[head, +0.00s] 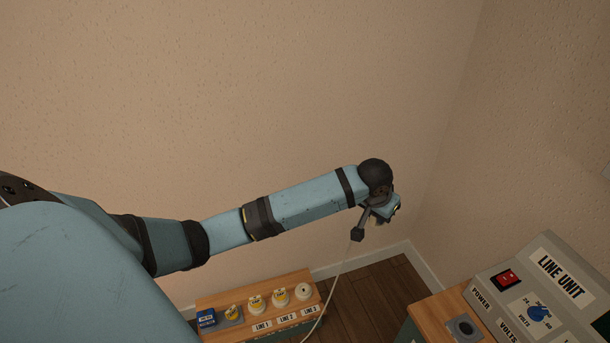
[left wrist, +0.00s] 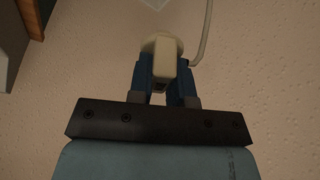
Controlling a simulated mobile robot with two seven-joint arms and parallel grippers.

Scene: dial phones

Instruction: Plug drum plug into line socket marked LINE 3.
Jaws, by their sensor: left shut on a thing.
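My left gripper (head: 380,214) is raised in front of the wall, to the right of and well above the sockets. In the left wrist view its blue fingers (left wrist: 164,80) are shut on the cream drum plug (left wrist: 162,58), which has a round far end. A pale cord (left wrist: 204,35) shows beside the plug. In the head view the plug is mostly hidden by the gripper. The line socket marked LINE 3 (head: 304,291) is a cream round piece with a dark centre hole, at the right end of the row on the wooden bench. My right gripper is out of view.
LINE 1 (head: 256,303) and LINE 2 (head: 280,297) sockets carry yellow-topped pieces. The grey LINE UNIT (head: 540,295) stands on a bench at right. The cord (head: 334,283) hangs past the socket bench's right end.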

